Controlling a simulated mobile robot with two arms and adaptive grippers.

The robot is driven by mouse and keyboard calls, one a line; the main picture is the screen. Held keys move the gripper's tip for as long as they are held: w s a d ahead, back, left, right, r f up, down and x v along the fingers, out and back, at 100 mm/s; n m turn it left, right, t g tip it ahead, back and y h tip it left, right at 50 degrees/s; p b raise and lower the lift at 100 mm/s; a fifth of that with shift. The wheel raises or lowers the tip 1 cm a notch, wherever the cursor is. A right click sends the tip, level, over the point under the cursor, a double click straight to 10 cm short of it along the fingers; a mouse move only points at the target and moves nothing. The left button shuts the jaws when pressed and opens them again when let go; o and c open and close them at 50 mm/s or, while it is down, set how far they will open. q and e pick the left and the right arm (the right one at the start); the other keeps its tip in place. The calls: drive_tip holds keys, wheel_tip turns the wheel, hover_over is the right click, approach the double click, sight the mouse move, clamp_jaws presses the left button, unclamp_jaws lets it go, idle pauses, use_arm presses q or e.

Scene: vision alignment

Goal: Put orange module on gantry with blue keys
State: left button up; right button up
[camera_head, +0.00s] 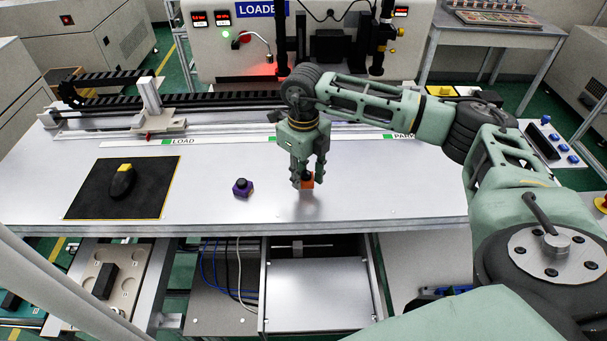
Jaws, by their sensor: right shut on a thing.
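My right gripper (306,172) points down over the front middle of the white table and is shut on the small orange module (307,184). The fingers hide part of the module, and I cannot tell whether it touches the table. The gantry (150,105) has a light upright carriage on a rail at the back left, by the green LOAD mark. The rail runs right toward the PARK mark. Several blue keys (561,148) sit on a dark panel at the far right. My left gripper is not in view.
A purple module (243,187) with a black top stands left of my right gripper. A black mat (85,190) bears a dark mouse-like device with a yellow top. The LOADER machine (230,62) stands behind the rail. The table between mat and purple module is clear.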

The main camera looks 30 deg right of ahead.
sight(304, 176)
drive_tip(key=shift+f+p, duration=0.3)
drive_tip(key=shift+f, duration=0.9)
drive_tip(key=o, duration=1.2)
drive_tip(key=shift+c, duration=0.2)
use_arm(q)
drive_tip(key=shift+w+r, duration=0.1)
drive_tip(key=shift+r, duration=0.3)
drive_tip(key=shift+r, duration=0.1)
use_arm(e)
drive_tip(key=shift+r, duration=0.1)
drive_tip(key=shift+r, duration=0.25)
wheel_tip(304, 176, up, 10)
drive_tip(key=b, duration=0.4)
drive_tip(key=shift+r, duration=0.2)
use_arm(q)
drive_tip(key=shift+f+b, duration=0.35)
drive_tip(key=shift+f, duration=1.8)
use_arm(e)
drive_tip(key=shift+r, duration=0.7)
